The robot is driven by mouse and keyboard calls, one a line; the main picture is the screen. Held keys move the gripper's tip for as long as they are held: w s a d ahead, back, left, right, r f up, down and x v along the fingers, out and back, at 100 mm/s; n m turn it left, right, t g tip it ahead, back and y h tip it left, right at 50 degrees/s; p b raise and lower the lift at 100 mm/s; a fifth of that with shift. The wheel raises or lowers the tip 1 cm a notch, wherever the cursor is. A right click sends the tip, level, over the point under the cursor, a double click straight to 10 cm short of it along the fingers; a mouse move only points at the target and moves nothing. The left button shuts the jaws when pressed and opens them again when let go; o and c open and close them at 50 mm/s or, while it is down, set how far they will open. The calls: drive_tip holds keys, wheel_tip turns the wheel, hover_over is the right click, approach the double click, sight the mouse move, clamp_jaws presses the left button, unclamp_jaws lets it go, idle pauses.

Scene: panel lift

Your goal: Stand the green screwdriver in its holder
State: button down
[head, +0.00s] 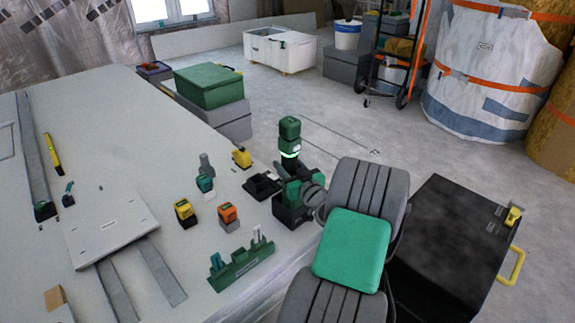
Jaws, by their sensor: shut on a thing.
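The holder is a green rack (243,268) near the table's front edge. A teal-handled tool (216,261) stands at its left end, and small grey-and-white pieces (257,237) rise at its right end. My black gripper (263,186) is low over the table, behind and to the right of the rack and apart from it. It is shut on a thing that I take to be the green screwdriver. The screwdriver itself cannot be made out clearly, and the fingertips are small and dark in this view.
Yellow (185,212), orange (228,216) and teal (205,182) tools stand behind the rack. A white panel (110,228) and grey strips lie on the left of the table (100,110). A green case (208,87) is at the back. A black chest (445,240) stands on the right.

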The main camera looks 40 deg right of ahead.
sight(293, 172)
drive_tip(key=shift+r, duration=0.1)
idle(0.3)
drive_tip(key=c, duration=0.7)
unclamp_jaws()
drive_tip(key=shift+f, duration=0.3)
drive_tip(key=o, duration=0.7)
drive_tip(key=shift+r, duration=0.15)
drive_tip(key=shift+s, duration=0.15)
drive_tip(key=shift+v, duration=1.4)
